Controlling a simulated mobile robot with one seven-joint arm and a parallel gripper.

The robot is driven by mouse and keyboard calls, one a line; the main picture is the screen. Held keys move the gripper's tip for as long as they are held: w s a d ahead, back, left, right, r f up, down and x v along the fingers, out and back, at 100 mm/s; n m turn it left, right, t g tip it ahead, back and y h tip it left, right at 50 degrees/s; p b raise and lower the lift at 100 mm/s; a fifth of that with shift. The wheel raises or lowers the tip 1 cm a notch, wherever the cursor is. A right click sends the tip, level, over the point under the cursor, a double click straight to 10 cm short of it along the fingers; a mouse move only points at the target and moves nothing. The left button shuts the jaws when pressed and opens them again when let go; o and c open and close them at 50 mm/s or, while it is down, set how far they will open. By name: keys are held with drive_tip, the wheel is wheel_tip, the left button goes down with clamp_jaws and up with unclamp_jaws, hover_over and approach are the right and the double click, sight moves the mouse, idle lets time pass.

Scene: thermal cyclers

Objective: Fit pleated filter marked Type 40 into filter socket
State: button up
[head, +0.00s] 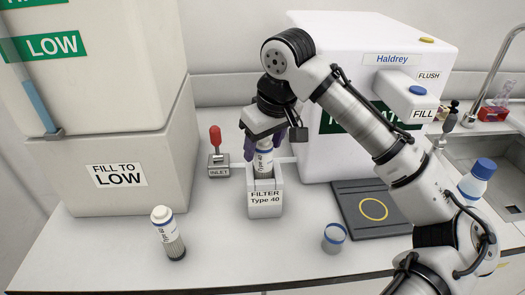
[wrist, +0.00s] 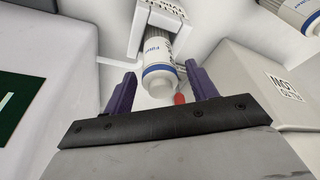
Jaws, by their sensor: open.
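A white pleated filter with a blue band (head: 264,163) stands in the filter socket (head: 265,204), a white holder labelled "FILTER Type 40". Its lower part is hidden by the socket, and its own type marking is too small to read. My gripper (head: 268,148) is open, its purple fingers on either side of the filter's top. In the wrist view the filter (wrist: 158,62) lies between and beyond the spread fingers (wrist: 161,78), with gaps visible. A second filter (head: 165,232) with a grey pleated lower end stands on the counter at front left, its marking also unclear.
A red-handled INLET valve (head: 216,150) stands just left of the socket. The white Haldrey machine (head: 345,75) is behind right. A dark pad with a yellow ring (head: 374,209), a blue-topped cup (head: 334,236) and a large "FILL TO LOW" tank (head: 110,140) flank the counter.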

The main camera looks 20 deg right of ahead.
drive_tip(key=b+v, duration=0.1)
drive_tip(key=v, duration=0.8)
drive_tip(key=shift+r, duration=0.4)
drive_tip(key=shift+s, duration=0.1)
